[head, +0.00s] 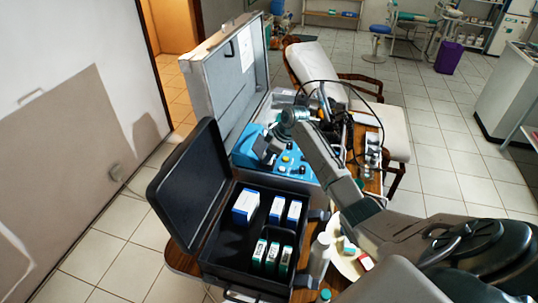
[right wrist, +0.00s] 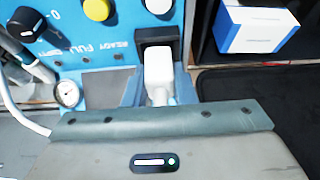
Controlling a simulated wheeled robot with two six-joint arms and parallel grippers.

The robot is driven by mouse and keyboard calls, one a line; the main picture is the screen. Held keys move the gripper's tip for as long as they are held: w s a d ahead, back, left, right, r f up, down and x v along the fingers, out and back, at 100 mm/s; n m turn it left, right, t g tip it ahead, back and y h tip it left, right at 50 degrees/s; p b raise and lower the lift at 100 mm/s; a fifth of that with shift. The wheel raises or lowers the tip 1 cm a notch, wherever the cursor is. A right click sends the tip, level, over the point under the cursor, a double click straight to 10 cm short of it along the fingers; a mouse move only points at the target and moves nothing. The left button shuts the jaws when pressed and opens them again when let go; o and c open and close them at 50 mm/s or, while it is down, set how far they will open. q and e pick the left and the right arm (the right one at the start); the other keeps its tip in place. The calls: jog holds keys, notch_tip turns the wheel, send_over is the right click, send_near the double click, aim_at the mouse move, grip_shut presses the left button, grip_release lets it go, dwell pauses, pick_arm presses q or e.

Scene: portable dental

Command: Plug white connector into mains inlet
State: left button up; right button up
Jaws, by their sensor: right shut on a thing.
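The blue panel (head: 243,154) of the dental unit lies in the open grey case, with knobs and a gauge. It also fills the upper left of the right wrist view (right wrist: 110,42). The black mains inlet (right wrist: 158,33) is at the panel's right edge there. The white connector (right wrist: 158,68) is in front of it, lined up with it, its far end at the inlet's dark opening. I cannot tell how deep it sits. My right gripper (right wrist: 158,92) is shut on the connector; in the head view it (head: 266,150) is over the panel. My left gripper is out of view.
An open black case (head: 212,272) with several boxes, including a blue-and-white box (right wrist: 257,27), stands close beside the panel. The grey case lid (head: 222,75) stands up behind. A bottle (head: 319,254) and a plate (head: 345,266) are near my right arm. A dental chair (head: 318,66) is beyond.

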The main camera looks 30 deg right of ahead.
jog(key=shift+f, duration=0.5)
dwell(0.7)
jog(key=o, duration=1)
jog(key=shift+o, duration=0.2)
jog(key=shift+s+f, duration=0.1)
jog(key=shift+f, duration=0.1)
jog(key=shift+s+a+f, duration=0.1)
jog(key=shift+s+r+b, duration=0.1)
jog(key=shift+r+b, duration=0.3)
jog(key=shift+r, duration=0.05)
jog(key=b+v, duration=0.2)
jog(key=v, duration=0.8)
jog(key=shift+d+r+b, duration=0.3)
jog(key=shift+r+b, duration=0.05)
jog(key=shift+b, duration=0.05)
